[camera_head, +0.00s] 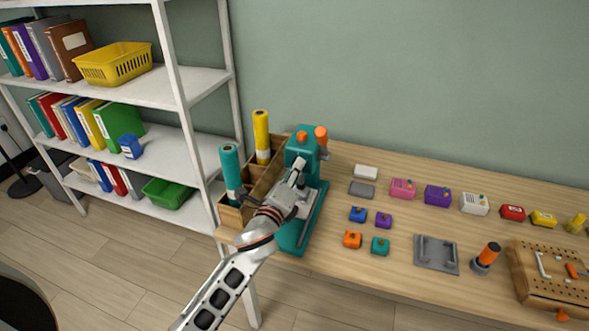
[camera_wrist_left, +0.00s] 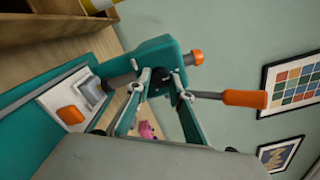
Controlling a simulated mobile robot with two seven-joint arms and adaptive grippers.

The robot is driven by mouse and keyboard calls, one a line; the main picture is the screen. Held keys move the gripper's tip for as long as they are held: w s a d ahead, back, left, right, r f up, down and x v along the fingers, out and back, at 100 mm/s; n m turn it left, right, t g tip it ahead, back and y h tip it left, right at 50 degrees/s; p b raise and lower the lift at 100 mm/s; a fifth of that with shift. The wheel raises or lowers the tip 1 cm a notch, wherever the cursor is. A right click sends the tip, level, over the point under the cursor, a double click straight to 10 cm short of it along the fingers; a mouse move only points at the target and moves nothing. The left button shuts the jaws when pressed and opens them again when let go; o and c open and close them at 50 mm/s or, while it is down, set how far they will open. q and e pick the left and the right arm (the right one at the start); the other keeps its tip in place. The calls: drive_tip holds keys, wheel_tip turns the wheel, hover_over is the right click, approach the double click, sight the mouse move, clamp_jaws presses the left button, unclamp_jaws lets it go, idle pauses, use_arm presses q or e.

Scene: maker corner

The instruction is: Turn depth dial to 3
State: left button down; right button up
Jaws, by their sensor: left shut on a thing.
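A teal drill press (camera_head: 300,150) stands at the left end of the wooden table, against the wall. The left wrist view shows its head (camera_wrist_left: 148,58) close up, with an orange-gripped lever (camera_wrist_left: 245,98) and an orange knob (camera_wrist_left: 194,57). My left gripper (camera_head: 300,168) is at the front of the press head; its fingertips (camera_wrist_left: 164,80) are shut on a small dark part there, apparently the depth dial. The fingers cover most of the dial, so its numbers and pointer cannot be read. My right gripper is in neither view.
A wooden bin (camera_head: 263,187) with teal and yellow rolls stands left of the press. Several small coloured boxes, a grey plate (camera_head: 436,254), an orange-handled tool (camera_head: 487,256) and a pegboard (camera_head: 535,290) lie to the right. A white shelf (camera_head: 190,88) stands at the left.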

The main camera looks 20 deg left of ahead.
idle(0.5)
use_arm(q)
drive_tip(key=c, duration=1.8)
unclamp_jaws()
drive_tip(key=s, duration=1.2)
drive_tip(key=shift+a, duration=0.2)
drive_tip(key=shift+f, duration=0.1)
